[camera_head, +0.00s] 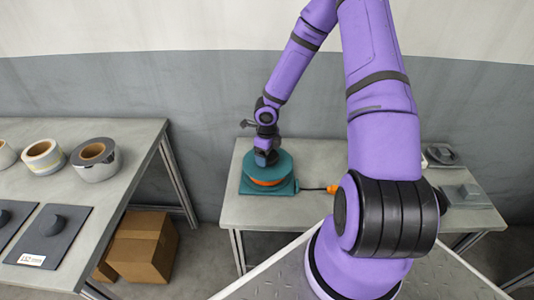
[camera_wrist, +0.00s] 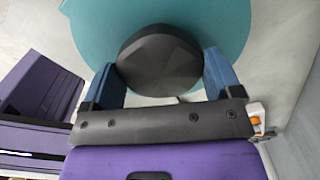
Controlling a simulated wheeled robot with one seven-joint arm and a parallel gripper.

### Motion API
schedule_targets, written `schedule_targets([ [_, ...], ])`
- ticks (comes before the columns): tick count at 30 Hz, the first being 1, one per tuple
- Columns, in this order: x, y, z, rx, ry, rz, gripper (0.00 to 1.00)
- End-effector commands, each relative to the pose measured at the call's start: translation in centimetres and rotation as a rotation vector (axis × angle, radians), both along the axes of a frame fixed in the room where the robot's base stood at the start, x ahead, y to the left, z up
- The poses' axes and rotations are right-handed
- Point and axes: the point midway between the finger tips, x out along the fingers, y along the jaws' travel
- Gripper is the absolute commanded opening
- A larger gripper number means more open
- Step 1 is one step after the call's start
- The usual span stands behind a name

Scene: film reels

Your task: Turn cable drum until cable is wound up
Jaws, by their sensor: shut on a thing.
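The teal cable drum (camera_head: 272,164) sits on the back table, with orange cable (camera_head: 268,182) showing between its flanges. The cable's loose end (camera_head: 331,189) lies on the table to the drum's right. My gripper (camera_head: 266,156) is over the drum's top. In the wrist view my gripper (camera_wrist: 163,80) has its blue fingers on either side of a dark faceted knob (camera_wrist: 160,60) on the teal drum top (camera_wrist: 85,25), and is shut on it. The far part of the cable is hidden behind my arm.
The drum's table (camera_head: 255,212) has dark grey fixtures (camera_head: 468,195) at its right end. A left table (camera_head: 120,150) holds several tape-like reels (camera_head: 95,160) and dark plates (camera_head: 50,235). Cardboard boxes (camera_head: 142,247) stand on the floor between the tables.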

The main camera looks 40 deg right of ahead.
Motion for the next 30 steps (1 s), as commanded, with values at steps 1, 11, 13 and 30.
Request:
schedule_targets([
  [1,0.09,-0.06,0.04,0.001,-0.003,0.038,0.42],
  [11,0.05,-0.04,0.01,0.003,-0.003,0.238,0.42],
  [13,0.03,-0.05,0.01,0.003,-0.003,0.269,0.42],
  [30,0.09,-0.01,0.11,-0.002,-0.004,0.380,0.42],
])
